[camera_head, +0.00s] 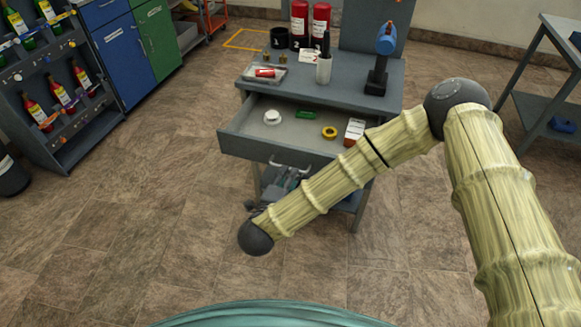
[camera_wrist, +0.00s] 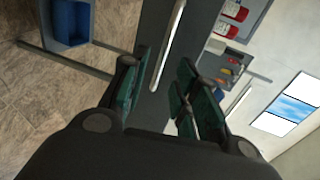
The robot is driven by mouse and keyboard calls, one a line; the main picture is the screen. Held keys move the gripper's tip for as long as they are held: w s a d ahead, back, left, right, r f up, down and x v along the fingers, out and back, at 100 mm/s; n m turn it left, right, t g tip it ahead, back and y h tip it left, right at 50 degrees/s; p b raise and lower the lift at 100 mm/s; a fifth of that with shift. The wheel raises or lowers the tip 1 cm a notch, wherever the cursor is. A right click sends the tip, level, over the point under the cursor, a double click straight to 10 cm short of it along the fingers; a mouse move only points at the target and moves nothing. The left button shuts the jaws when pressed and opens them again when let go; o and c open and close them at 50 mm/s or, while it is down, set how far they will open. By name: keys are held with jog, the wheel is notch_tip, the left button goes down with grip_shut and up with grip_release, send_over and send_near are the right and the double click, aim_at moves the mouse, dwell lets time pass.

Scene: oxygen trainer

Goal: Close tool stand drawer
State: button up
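The grey tool stand (camera_head: 345,85) stands at the centre of the head view. Its drawer (camera_head: 270,143) is pulled open toward me, with several small items inside. A pale bar handle (camera_head: 290,165) shows low on the drawer front; a bar handle also shows in the wrist view (camera_wrist: 169,45), on a dark grey panel. My gripper (camera_head: 288,183) is below the drawer front in the head view, partly hidden behind my arm. In the wrist view my gripper (camera_wrist: 158,95) is open, with dark green pads apart. The handle appears beyond and between the fingers; contact cannot be told.
A drill (camera_head: 381,60), a white cup (camera_head: 323,70) and a tray (camera_head: 250,76) stand on the stand's top. A bottle rack (camera_head: 60,130) is at left, and another table (camera_head: 545,105) at right. Floor in front of the stand is clear.

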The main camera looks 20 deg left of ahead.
jog(key=shift+x, duration=2.65)
